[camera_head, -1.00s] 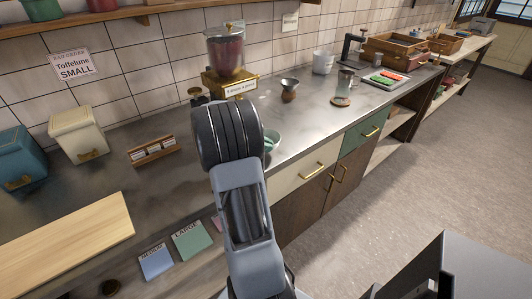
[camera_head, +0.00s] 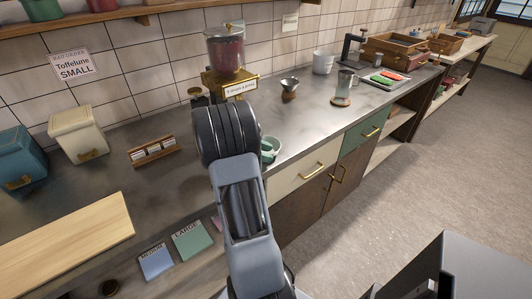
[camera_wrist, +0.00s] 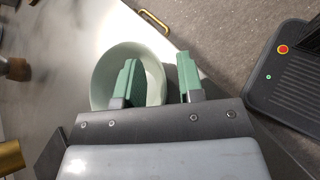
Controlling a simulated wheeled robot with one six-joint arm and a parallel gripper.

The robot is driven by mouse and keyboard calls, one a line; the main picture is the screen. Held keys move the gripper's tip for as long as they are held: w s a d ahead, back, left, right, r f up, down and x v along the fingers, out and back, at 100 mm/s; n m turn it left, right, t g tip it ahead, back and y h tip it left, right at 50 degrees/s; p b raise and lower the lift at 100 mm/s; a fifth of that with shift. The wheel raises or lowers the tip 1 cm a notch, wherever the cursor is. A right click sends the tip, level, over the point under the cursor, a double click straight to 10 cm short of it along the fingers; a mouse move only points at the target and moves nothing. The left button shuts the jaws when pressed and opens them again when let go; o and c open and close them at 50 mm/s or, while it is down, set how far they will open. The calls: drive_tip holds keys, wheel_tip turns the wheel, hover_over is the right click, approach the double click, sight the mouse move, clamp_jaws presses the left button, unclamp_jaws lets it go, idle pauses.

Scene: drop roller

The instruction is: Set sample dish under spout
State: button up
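The sample dish, a pale green round bowl, sits near the counter's front edge; it shows in the wrist view (camera_wrist: 102,78) and partly behind my arm in the head view (camera_head: 275,146). My gripper (camera_wrist: 160,82) has two green fingers held apart in the wrist view. One finger is over the inside of the dish and the other outside, with the dish wall between them. Gaps show on both sides of the wall. The dispenser (camera_head: 225,52) has a red-filled clear hopper and a brass body behind my arm. Its spout is hidden.
A wooden rack (camera_head: 152,151), cream canister (camera_head: 78,131) and wooden board (camera_head: 65,240) lie left.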

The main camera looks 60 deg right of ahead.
drive_tip(key=v, duration=1.2)
drive_tip(key=s+a+m+t+y, duration=0.1)
drive_tip(key=s+a+t+y, duration=0.1)
drive_tip(key=a, duration=0.8)
drive_tip(key=s+a+f+m+t+y, duration=0.1)
drive_tip(key=s+a+m+t+y, duration=0.1)
drive_tip(key=a+t, duration=0.4)
drive_tip(key=s+a+m+t+y, duration=0.2)
drive_tip(key=s+a+t+y, duration=0.1)
drive_tip(key=a, duration=1.1)
drive_tip(key=shift+a+f+t+y, duration=0.15)
drive_tip(key=shift+a+t+y, duration=0.15)
drive_tip(key=shift+t+y, duration=0.4)
wheel_tip(320, 180, up, 5)
drive_tip(key=p, duration=0.4)
drive_tip(key=shift+c, duration=0.8)
drive_tip(key=shift+s+r+p, duration=0.1)
drive_tip(key=shift+r+p, duration=0.3)
drive_tip(key=shift+p, duration=0.1)
drive_tip(key=shift+c, duration=0.6)
drive_tip(key=shift+f, duration=0.25)
clamp_jaws()
